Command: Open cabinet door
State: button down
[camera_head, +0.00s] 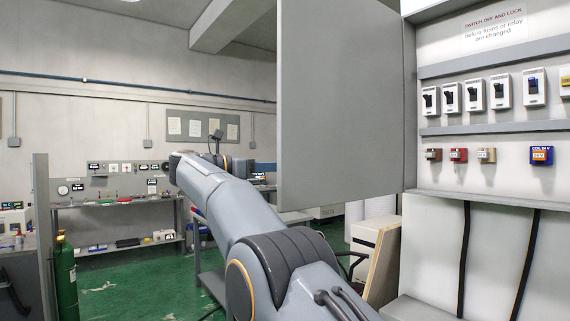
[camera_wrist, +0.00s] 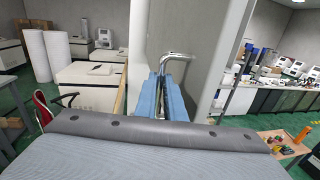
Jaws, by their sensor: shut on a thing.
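The cabinet door (camera_head: 340,100) is a plain grey panel. In the head view it stands swung out from the cabinet (camera_head: 490,200), whose inside with switches and fuses is exposed. In the wrist view the door (camera_wrist: 205,35) rises just beyond my gripper. My gripper (camera_wrist: 170,80), with blue fingers, is shut on the metal door handle (camera_wrist: 180,57), a bent silver bar. In the head view my arm reaches past the door's left side, and the handle and fingertips are not visible there.
Beside the door stand white machines (camera_wrist: 92,85) and white rolls (camera_wrist: 37,55). A workbench (camera_head: 120,200) lines the back wall, and a green gas cylinder (camera_head: 65,280) stands at the left. Green floor (camera_head: 120,285) is clear between them.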

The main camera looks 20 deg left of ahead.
jog(key=shift+f, duration=0.3)
jog(key=c, duration=1.8)
grip_release()
jog(key=shift+a, duration=0.1)
jog(key=shift+c, duration=0.2)
jog(key=shift+r, duration=0.1)
jog(key=shift+w, duration=0.1)
jog(key=shift+d+b, duration=0.25)
jog(key=shift+b, duration=0.35)
